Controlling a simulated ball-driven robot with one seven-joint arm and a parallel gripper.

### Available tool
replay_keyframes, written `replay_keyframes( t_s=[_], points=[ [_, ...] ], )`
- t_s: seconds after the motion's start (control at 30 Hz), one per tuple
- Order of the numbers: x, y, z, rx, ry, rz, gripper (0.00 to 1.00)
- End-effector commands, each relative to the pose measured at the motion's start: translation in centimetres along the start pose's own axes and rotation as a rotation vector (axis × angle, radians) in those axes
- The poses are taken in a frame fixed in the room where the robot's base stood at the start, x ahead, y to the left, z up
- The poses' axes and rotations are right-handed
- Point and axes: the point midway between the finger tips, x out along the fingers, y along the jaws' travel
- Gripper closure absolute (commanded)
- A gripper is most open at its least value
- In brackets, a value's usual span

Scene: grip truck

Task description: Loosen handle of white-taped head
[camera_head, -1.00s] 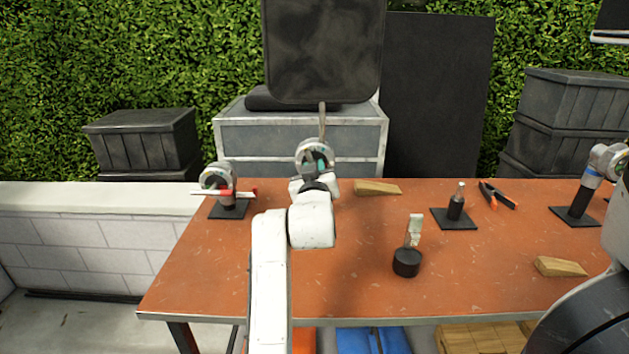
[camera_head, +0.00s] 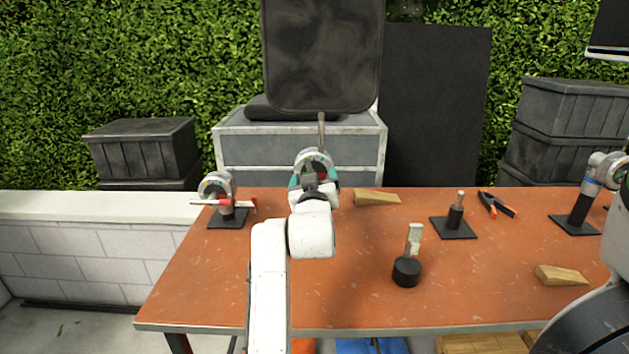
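A round silver grip head (camera_head: 315,158) stands at the table's back edge, with a thin rod rising from it toward a large black flag (camera_head: 322,55). My gripper (camera_head: 314,182) is right in front of this head and hides its lower part, including any tape or handle there. Teal parts show on both sides of the gripper; its fingers are too small and overlapped to judge. Another head (camera_head: 217,186) with a red-and-white bar (camera_head: 230,203) stands on a black base to the left. A third head (camera_head: 603,168) at the right has blue tape on its post. I cannot make out white tape.
On the orange table (camera_head: 230,290) lie wooden wedges (camera_head: 376,198) (camera_head: 561,275), an orange-handled clamp (camera_head: 497,205), a post on a black plate (camera_head: 454,228) and a black round base (camera_head: 407,271) with a pale upright piece. The left front tabletop is clear.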

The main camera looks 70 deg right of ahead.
Motion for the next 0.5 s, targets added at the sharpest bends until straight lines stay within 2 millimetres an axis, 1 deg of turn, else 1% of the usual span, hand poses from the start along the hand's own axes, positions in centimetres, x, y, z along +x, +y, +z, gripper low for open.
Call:
replay_keyframes(
  t_s=[0.03, 0.1, 0.33, 0.43, 0.5],
  points=[
    [0.0, 0.0, 0.0, 0.0, 0.0, 0.0, 0.12],
    [0.0, 0.0, 0.0, 0.0, 0.0, 0.0, 0.07],
    [-0.1, 0.0, 0.0, 0.0, 0.001, -0.001, 0.07],
    [-0.6, -0.1, 0.1, -0.001, 0.002, -0.002, 0.07],
    [-1.4, -0.2, 0.2, -0.002, 0.001, -0.003, 0.07]
  ],
)
